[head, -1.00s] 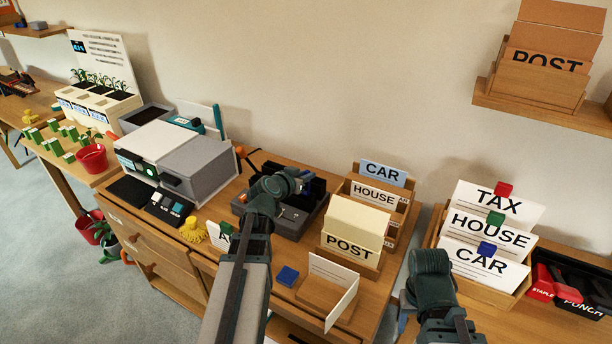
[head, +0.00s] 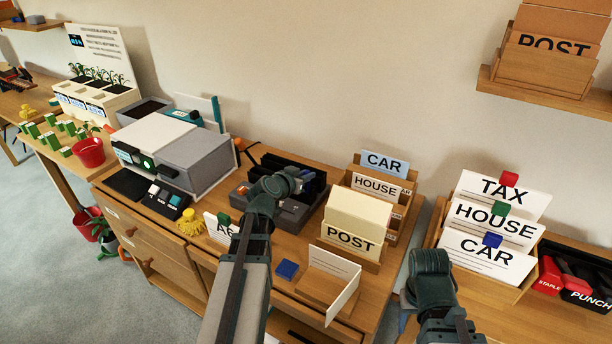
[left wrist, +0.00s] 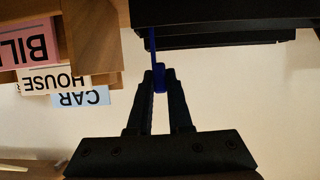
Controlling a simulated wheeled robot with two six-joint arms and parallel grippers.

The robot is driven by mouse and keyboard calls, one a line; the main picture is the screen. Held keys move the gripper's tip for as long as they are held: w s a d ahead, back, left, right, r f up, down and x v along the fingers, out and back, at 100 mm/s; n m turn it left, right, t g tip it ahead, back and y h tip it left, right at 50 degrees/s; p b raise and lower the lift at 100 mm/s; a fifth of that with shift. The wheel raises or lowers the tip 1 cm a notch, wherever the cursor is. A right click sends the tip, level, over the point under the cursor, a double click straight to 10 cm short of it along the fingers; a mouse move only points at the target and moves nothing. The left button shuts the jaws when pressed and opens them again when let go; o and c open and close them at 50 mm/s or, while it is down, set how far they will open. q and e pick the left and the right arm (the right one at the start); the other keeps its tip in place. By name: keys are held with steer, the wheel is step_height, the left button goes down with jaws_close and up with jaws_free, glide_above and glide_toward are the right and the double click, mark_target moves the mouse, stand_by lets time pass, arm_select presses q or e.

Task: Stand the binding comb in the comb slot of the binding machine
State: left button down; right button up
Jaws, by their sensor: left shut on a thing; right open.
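A thin blue binding comb (left wrist: 159,78) is held upright in the picture between the fingertips of my left gripper (left wrist: 160,85), in the left wrist view. Its thin end reaches the edge of a black device (left wrist: 225,25), which appears to be the binding machine. In the head view this dark machine (head: 308,205) sits on the wooden desk, with my left gripper (head: 298,180) over it. My left arm hides the comb and part of the machine there; I cannot tell whether the comb is in the slot. My right gripper (head: 430,265) is at the lower right, fingers hidden.
A grey printer (head: 195,160) stands left of the machine. A card box (head: 385,185) and a cream POST box (head: 355,222) stand close on its right. A blue block (head: 287,270) and an open-sided wooden tray (head: 325,290) lie in front. A card rack (head: 485,235) is further right.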

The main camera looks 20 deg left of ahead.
arm_select(q)
steer(key=shift+f+b, duration=1.1)
steer(key=shift+f, duration=0.15)
steer(key=shift+c, duration=1.4)
jaws_free()
steer(key=shift+r, duration=0.15)
step_height(320, 180, up, 8)
steer(key=p, duration=0.8)
